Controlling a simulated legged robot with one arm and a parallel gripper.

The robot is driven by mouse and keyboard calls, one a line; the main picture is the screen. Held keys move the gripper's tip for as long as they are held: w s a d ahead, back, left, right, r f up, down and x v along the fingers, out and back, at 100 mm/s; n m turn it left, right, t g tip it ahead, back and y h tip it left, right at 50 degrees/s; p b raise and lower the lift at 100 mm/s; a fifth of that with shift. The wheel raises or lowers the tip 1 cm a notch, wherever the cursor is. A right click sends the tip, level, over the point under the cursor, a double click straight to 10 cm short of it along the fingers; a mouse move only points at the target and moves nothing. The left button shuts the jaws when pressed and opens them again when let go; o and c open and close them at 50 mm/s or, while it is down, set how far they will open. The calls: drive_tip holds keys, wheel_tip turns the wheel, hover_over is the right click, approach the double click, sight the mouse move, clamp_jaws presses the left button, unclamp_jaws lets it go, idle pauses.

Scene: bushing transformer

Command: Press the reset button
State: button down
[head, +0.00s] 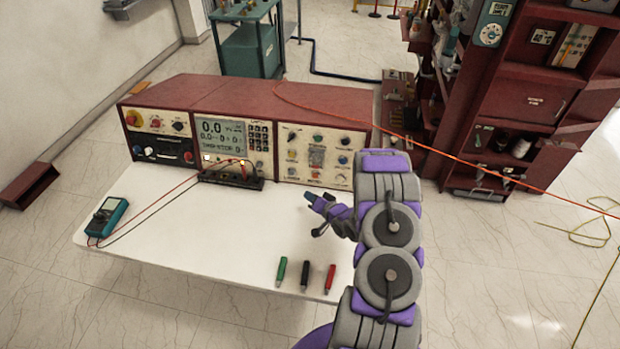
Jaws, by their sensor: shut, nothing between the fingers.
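A dark red instrument console (245,98) stands at the back of a white table. Its right panel (316,156) carries several small coloured knobs or buttons; their labels are too small to read, so I cannot tell which is the reset button. My gripper (311,198) is shut and empty, in front of and below the right panel, apart from it. The left panel (160,139) has red, yellow and blue controls. The middle panel has a lit display (221,135) reading 0.0.
On the white table (200,235) lie a teal multimeter (106,217) with red and black leads, and green (281,271), black (305,277) and red (329,279) pens or probes. A black terminal strip (231,178) sits before the console. An orange cable (420,146) crosses right.

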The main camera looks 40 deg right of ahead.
sight(315, 175)
drive_tip(key=shift+d, duration=0.15)
drive_tip(key=shift+w+d+f, duration=0.35)
drive_tip(key=shift+w+d, duration=0.6)
drive_tip(key=shift+d, duration=0.1)
drive_tip(key=shift+w+d+f, duration=0.35)
drive_tip(key=shift+w+d, duration=0.55)
drive_tip(key=shift+d, duration=0.2)
drive_tip(key=shift+w+d+f, duration=0.35)
drive_tip(key=shift+w+d, duration=0.6)
drive_tip(key=shift+d, duration=0.1)
drive_tip(key=shift+w+d, duration=0.1)
drive_tip(key=shift+w+d, duration=0.1)
drive_tip(key=shift+d, duration=0.05)
drive_tip(key=shift+w+d+p, duration=0.3)
drive_tip(key=shift+w+d, duration=0.05)
idle(0.8)
drive_tip(key=shift+s+a, duration=0.1)
drive_tip(key=shift+s, duration=0.05)
drive_tip(key=shift+s+a+r+p, duration=0.1)
drive_tip(key=shift+s+a+p, duration=0.2)
drive_tip(key=shift+s+a, duration=0.2)
drive_tip(key=shift+a, duration=0.1)
idle(0.3)
